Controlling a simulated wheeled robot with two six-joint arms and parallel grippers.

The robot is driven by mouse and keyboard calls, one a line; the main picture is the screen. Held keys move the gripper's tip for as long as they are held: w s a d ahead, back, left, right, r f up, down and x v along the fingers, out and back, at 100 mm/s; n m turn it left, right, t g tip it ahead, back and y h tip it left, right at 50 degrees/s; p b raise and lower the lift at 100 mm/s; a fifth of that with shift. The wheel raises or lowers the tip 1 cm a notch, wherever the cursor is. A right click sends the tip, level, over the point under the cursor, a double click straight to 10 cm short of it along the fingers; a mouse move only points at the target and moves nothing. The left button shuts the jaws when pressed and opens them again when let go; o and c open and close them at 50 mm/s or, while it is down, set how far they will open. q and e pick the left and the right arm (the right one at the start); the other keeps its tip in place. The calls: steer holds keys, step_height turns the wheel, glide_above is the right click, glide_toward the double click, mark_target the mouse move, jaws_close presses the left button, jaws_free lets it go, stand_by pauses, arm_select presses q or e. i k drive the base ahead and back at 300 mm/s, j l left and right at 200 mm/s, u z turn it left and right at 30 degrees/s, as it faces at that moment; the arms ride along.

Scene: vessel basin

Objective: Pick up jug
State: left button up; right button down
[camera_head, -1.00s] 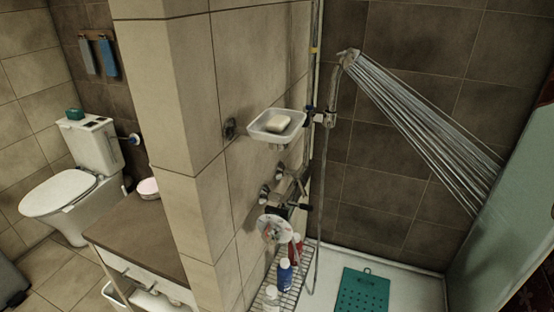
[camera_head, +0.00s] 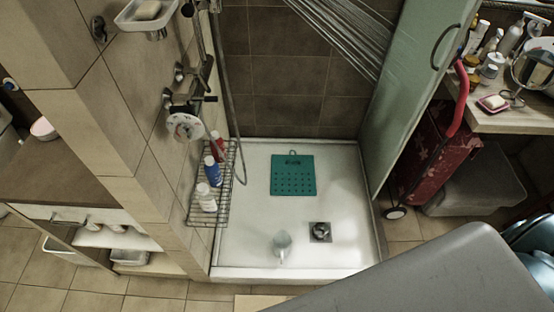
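A small, pale, translucent jug (camera_head: 281,243) stands on the white shower tray (camera_head: 262,215), near its front edge and left of the dark drain (camera_head: 320,232). A handle-like part shows at its lower front; finer detail is too small to tell. Neither of my grippers shows in the head view, so nothing can be seen of what they hold.
A green mat (camera_head: 293,175) lies at the back of the tray. A wire rack (camera_head: 224,205) with several bottles is at its left. A glass door (camera_head: 405,90) stands at the right. A red trolley (camera_head: 435,165) is beyond it. Water streams fall at the top.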

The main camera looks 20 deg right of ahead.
mark_target(282, 240)
steer(key=k+l+z, duration=0.2)
steer(key=k+l, duration=0.55)
